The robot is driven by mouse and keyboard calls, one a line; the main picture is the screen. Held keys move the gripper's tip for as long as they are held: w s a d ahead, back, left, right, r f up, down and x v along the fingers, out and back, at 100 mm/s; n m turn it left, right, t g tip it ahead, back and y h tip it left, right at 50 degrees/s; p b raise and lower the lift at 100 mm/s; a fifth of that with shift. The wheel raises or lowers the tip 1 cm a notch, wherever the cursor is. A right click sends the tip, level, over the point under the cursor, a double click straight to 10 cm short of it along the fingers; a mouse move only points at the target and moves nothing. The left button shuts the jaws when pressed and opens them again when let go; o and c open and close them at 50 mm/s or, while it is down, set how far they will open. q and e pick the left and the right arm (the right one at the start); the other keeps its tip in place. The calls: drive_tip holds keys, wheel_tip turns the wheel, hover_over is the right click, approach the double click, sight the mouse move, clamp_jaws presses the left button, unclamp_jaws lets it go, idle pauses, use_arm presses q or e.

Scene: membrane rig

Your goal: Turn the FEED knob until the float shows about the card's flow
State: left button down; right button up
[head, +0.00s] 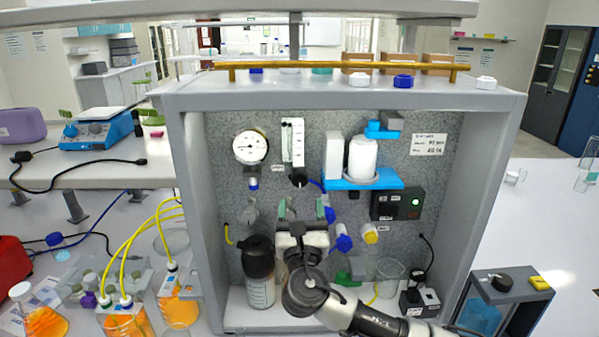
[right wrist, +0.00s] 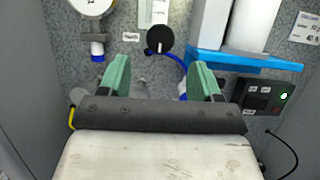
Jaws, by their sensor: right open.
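The round black knob (head: 299,177) sits on the grey speckled back panel under the flow tube (head: 292,142). In the right wrist view the knob (right wrist: 160,40) shows a thin white mark pointing down; its small label is unreadable. The tube's lower end (right wrist: 152,12) shows there too; the float cannot be made out. The white card (head: 428,145) hangs at the panel's upper right, its writing too small to read surely. My right gripper (head: 303,207) is open and empty, its green fingers (right wrist: 162,75) below the knob and apart from it. My left gripper is out of view.
A round gauge (head: 250,146) is left of the flow tube. A blue bracket (head: 362,184) with white cylinders juts out at the right. A dark-capped bottle (head: 259,272) stands below left, and blue (head: 343,243) and yellow knobs (head: 370,233) sit low right. Side walls enclose the rig.

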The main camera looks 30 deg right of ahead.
sight(300, 183)
drive_tip(key=p+x, duration=0.1)
drive_tip(key=x, duration=0.1)
drive_tip(key=p+x, duration=0.1)
drive_tip(key=x, duration=0.2)
drive_tip(key=shift+s+r, duration=0.15)
drive_tip(key=shift+r, duration=0.25)
drive_tip(key=w, duration=0.1)
drive_tip(key=w+d+p, duration=0.1)
drive_tip(key=shift+w+d+r, duration=0.1)
drive_tip(key=shift+w+r, duration=0.05)
drive_tip(key=shift+w, duration=0.25)
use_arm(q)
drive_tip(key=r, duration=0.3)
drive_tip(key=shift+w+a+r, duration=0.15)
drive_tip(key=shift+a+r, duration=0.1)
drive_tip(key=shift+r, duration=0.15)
use_arm(e)
drive_tip(key=shift+r, duration=0.1)
